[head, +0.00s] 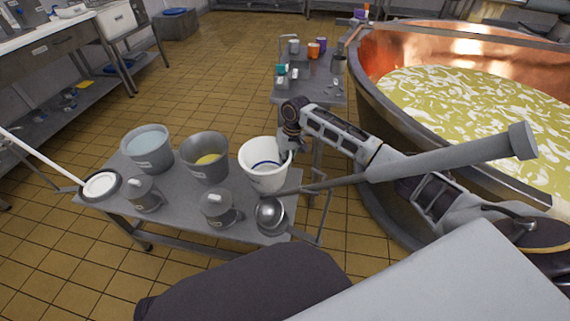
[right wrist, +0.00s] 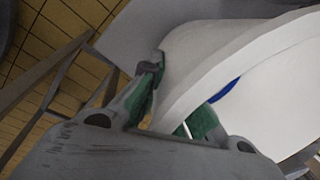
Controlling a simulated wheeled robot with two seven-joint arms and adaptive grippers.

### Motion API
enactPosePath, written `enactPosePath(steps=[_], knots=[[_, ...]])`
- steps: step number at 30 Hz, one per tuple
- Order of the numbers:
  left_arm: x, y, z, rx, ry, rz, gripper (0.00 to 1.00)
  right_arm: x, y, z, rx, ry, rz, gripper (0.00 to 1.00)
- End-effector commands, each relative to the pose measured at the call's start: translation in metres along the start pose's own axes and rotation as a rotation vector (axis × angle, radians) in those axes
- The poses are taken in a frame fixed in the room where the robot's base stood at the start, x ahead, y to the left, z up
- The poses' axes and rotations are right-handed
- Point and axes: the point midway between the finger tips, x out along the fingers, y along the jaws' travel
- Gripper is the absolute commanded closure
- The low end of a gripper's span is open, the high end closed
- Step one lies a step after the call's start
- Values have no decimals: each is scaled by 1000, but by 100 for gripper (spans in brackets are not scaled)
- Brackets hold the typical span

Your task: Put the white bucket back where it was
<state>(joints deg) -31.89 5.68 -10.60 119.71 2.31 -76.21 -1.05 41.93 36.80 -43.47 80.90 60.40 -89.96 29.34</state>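The white bucket (head: 262,178) is at the right end of the low grey table (head: 180,209), upright as far as I can see, with a blue ring showing inside. My right gripper (head: 286,146) is at the bucket's right rim. In the right wrist view the bucket (right wrist: 270,75) fills the upper right. There the right gripper's green-padded fingers (right wrist: 178,100) sit on both sides of the bucket's wall and look closed on it. The bucket's underside is hidden. My left gripper is not in view.
The copper vat (head: 375,130) is at right.

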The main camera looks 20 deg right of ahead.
Motion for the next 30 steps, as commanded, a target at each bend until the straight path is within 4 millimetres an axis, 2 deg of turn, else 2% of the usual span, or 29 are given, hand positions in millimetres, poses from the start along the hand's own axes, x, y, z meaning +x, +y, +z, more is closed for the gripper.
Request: enactPosePath(steps=[6,16,18,22,30], knots=[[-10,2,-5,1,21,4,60,9,1,0,-1,2,-1,100],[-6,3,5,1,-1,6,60,10,1,0,-1,1,-1,100],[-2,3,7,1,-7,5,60,11,2,0,-1,1,0,89],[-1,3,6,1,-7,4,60,11,2,0,-1,0,0,73],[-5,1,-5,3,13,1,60,11,2,0,-1,1,0,73]])
